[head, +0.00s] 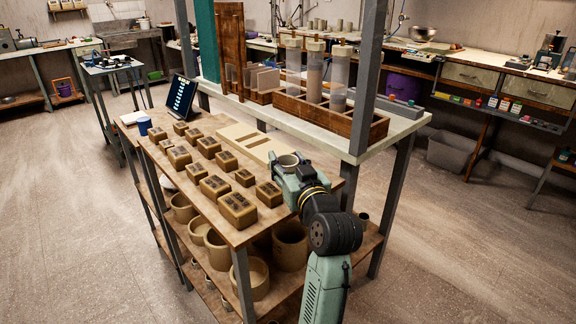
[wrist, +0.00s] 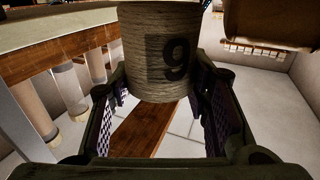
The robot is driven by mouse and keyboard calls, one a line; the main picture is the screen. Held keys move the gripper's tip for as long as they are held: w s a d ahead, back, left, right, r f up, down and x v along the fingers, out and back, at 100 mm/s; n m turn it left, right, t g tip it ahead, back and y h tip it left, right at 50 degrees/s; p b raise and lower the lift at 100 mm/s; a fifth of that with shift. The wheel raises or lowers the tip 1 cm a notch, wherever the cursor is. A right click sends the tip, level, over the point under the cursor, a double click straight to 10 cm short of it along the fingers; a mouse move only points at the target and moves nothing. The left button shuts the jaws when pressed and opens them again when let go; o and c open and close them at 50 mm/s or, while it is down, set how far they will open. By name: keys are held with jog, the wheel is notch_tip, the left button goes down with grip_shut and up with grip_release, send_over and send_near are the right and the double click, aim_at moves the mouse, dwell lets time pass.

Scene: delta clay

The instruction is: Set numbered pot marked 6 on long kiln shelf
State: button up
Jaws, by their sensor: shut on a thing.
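A small beige ribbed pot (wrist: 150,35) is held between the fingers of my gripper (wrist: 160,85) in the wrist view. Its dark mark reads as a 9 there, but that view appears upside down, so it is a 6 the right way up. In the head view the pot's rim (head: 289,159) shows at the tip of my gripper (head: 287,168), above the right end of the wooden table. A long pale slab (head: 262,151) with recesses, apparently the kiln shelf, lies on the table just left of and behind the pot. My gripper partly hides its near end.
Several brown blocks with dark tops (head: 238,210) stand in rows on the wooden table (head: 223,233), left of my gripper. A raised white bench with a wooden rack (head: 330,117) and tall clear cylinders (head: 339,75) stands close behind.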

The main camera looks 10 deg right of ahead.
jog(key=shift+f, duration=0.75)
jog(key=shift+f, duration=0.2)
jog(key=o, duration=1.2)
jog(key=shift+r, duration=0.1)
